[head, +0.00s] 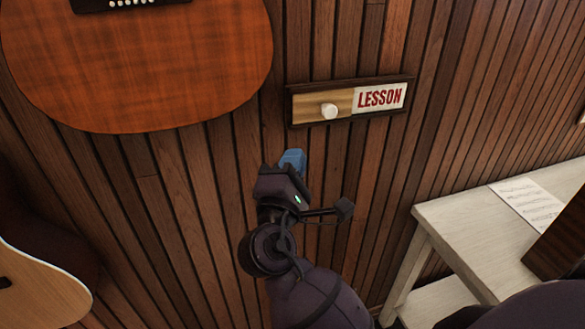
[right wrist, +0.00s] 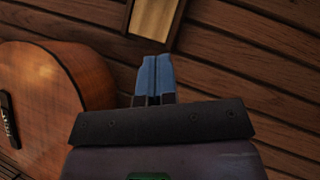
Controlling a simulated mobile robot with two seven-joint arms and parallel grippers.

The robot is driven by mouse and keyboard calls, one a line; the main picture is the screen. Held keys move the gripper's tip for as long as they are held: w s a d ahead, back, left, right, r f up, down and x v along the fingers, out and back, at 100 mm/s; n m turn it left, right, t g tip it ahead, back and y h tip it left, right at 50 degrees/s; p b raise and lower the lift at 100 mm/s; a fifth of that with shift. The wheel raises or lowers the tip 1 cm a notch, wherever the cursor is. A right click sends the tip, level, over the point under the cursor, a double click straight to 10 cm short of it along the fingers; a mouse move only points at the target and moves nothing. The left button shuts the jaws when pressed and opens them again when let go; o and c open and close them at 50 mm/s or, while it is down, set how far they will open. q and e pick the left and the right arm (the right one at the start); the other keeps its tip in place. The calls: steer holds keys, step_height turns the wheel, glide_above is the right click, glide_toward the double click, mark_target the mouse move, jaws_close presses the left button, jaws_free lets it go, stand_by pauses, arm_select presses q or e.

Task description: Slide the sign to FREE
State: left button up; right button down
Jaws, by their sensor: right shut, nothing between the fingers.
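The sign (head: 300,104) is a long dark-framed holder on the slatted wood wall. A light wooden slider (head: 313,106) with a white round knob (head: 329,111) covers its left part. The word LESSON (head: 380,97) shows in red on white at the right. My right gripper (head: 293,160) has blue fingertips, is shut and empty, and is below and a little left of the knob, apart from it. In the right wrist view the shut fingertips (right wrist: 157,75) point towards one end of the sign (right wrist: 153,18); the knob is not visible there. My left gripper is not in view.
A large brown guitar (head: 140,60) hangs left of the sign, and another (head: 35,285) is at the lower left. A whitish table (head: 460,225) with a music sheet (head: 527,203) stands at the right. The wall around the sign's underside is bare.

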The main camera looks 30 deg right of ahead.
mark_target(324, 117)
steer(key=w+d+r, duration=0.1)
steer(key=d, duration=0.1)
steer(key=w+d+r+p, duration=0.1)
steer(key=d, duration=0.1)
steer(key=w+d+r+p, duration=0.1)
steer(key=d, duration=0.2)
steer(key=shift+w+r, duration=0.15)
steer(key=shift+r, duration=0.05)
steer(key=shift+d, duration=0.1)
steer(key=shift+d, duration=0.4)
steer(key=s+d+p, duration=0.2)
steer(key=s+d, duration=0.1)
steer(key=d, duration=1)
steer(key=shift+s, duration=0.2)
